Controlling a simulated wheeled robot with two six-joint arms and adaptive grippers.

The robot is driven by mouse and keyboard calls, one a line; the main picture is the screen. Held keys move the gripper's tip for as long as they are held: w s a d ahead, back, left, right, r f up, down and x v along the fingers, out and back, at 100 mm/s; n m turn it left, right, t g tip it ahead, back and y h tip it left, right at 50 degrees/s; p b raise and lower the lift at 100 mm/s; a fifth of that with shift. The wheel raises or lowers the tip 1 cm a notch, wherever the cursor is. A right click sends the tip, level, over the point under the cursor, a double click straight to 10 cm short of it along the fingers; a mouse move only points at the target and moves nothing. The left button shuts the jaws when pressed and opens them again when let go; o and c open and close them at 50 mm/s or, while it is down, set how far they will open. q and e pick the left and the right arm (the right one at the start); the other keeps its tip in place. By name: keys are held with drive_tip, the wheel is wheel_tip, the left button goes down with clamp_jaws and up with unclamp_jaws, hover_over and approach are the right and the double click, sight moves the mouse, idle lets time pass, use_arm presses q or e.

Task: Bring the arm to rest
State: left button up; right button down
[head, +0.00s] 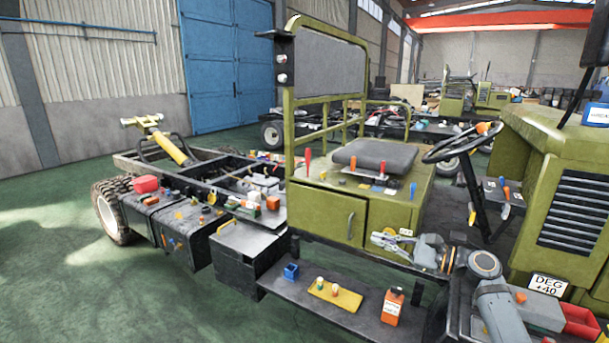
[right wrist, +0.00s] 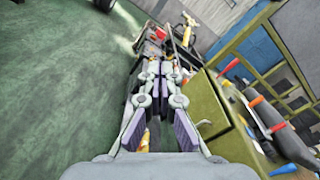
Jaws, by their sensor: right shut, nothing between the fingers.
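My right gripper (head: 378,239) is in the right part of the head view, with my grey arm coming up from the lower right. Its fingers point left, in front of the green seat box (head: 330,208) and above the dark step (head: 330,305). In the right wrist view the gripper's fingers (right wrist: 162,70) are together and hold nothing. It appears apart from the box, though the exact gap cannot be told. My left gripper is not in view.
A steering wheel (head: 462,142) and green hood (head: 565,180) are at the right. Green floor at the left is clear.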

drive_tip(key=w+d+f+n+t+h, duration=0.4)
drive_tip(key=w+d+f+n+h, duration=0.1)
drive_tip(key=w+d+f+h, duration=0.35)
drive_tip(key=w+d+r+n+t+h, duration=0.2)
drive_tip(key=d+r+n+t+h, duration=0.3)
drive_tip(key=d+r+n+h, duration=0.75)
drive_tip(key=s+a+f+n+g+y, duration=0.1)
drive_tip(key=s+a+f+g+y, duration=0.2)
drive_tip(key=f, duration=1.4)
drive_tip(key=s+f+n+g+y, duration=0.15)
drive_tip(key=s+f, duration=0.35)
drive_tip(key=f, duration=1.2)
drive_tip(key=s+a+f+m+g, duration=0.1)
drive_tip(key=s+a+f+g, duration=0.25)
drive_tip(key=s+f, duration=1.25)
drive_tip(key=s+a+f+m+g, duration=0.15)
drive_tip(key=s+f+g, duration=0.35)
drive_tip(key=s+f, duration=1.2)
drive_tip(key=s+a+f+g, duration=0.1)
drive_tip(key=s+f, duration=0.1)
drive_tip(key=s, duration=0.6)
drive_tip(key=s+a+f+g, duration=0.2)
drive_tip(key=s, duration=0.7)
drive_tip(key=s+a+f+g, duration=0.1)
drive_tip(key=s+f, duration=0.2)
drive_tip(key=s, duration=0.5)
drive_tip(key=shift+s+a+n+g+y, duration=0.3)
drive_tip(key=shift+a+n+g+y, duration=0.05)
drive_tip(key=shift+g+y, duration=0.1)
